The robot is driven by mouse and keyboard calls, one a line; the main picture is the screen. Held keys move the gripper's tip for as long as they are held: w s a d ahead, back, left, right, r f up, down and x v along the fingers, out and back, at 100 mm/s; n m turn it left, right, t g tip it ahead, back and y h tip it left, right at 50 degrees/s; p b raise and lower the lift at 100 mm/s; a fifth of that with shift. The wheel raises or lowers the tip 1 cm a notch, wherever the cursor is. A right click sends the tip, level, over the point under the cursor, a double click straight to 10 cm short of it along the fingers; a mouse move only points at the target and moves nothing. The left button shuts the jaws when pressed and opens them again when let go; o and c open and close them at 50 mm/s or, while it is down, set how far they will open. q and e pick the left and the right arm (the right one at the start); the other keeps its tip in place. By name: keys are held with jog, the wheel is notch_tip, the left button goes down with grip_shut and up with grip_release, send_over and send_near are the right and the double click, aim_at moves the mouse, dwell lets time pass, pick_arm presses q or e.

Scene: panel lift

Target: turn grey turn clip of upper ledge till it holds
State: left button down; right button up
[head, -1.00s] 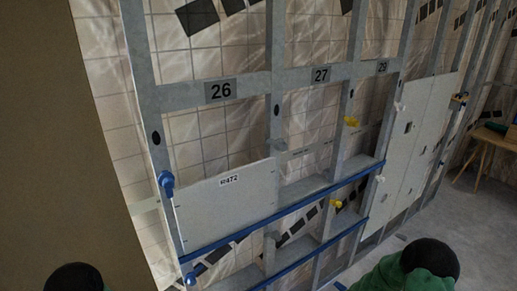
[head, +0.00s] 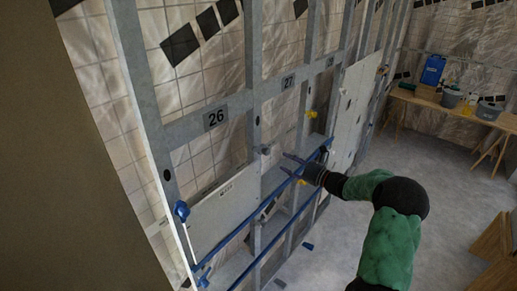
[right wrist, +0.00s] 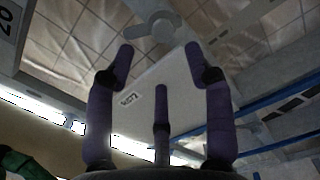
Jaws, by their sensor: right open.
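The grey turn clip (head: 265,150) sits on the stud at the upper right corner of a pale panel (head: 215,208). The panel rests in bay 26 on the upper ledge (head: 245,221), which has a blue edge. My right gripper (head: 287,163) is open and empty, right of the clip and apart from it. In the right wrist view the clip (right wrist: 155,27) shows as a grey knob with side wings, beyond and between the open fingertips (right wrist: 159,55). The panel (right wrist: 150,82) lies behind the fingers. My left gripper is out of view.
Yellow clips (head: 311,114) are on the frame to the right. Blue knobs (head: 181,210) stand at the left stud. A lower blue-edged ledge (head: 262,254) runs below. A wooden table (head: 455,103) with bins stands at the back right.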

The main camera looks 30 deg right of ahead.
aim_at(269, 152)
jog(key=p+x, duration=0.2)
jog(key=x, duration=0.8)
jog(key=shift+w+a+f+p, duration=0.1)
jog(key=shift+w+p, duration=0.15)
jog(key=shift+p, duration=0.1)
grip_shut()
